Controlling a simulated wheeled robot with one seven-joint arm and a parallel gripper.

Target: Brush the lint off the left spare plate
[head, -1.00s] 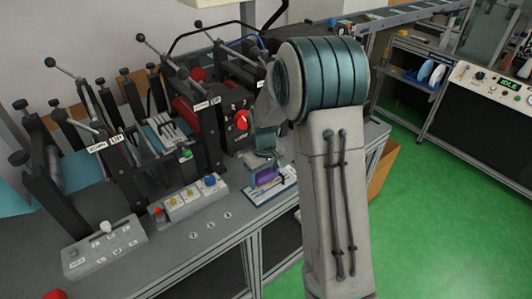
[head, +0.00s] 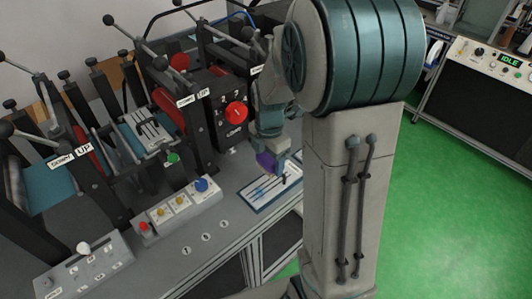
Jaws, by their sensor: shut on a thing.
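My gripper (head: 270,167) is low over a small white tray (head: 262,206) at the right end of the grey bench. It is shut on a small purple thing (head: 265,161), partly hidden by the gripper; I cannot tell if it is a brush. Thin dark and blue tools (head: 264,189) lie on the tray. I cannot tell whether the purple thing touches the tray. A blue and white rounded thing (head: 433,51) shows beside my arm at the upper right, mostly hidden; it may be a plate. I cannot make out the left spare plate or any lint.
Black press frames with levers stand along the bench's back, one with a red knob (head: 236,112). A button box (head: 177,208) and a switch box (head: 84,270) stand in front. A console reading IDLE (head: 490,80) is at right. Green floor (head: 455,215) is open.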

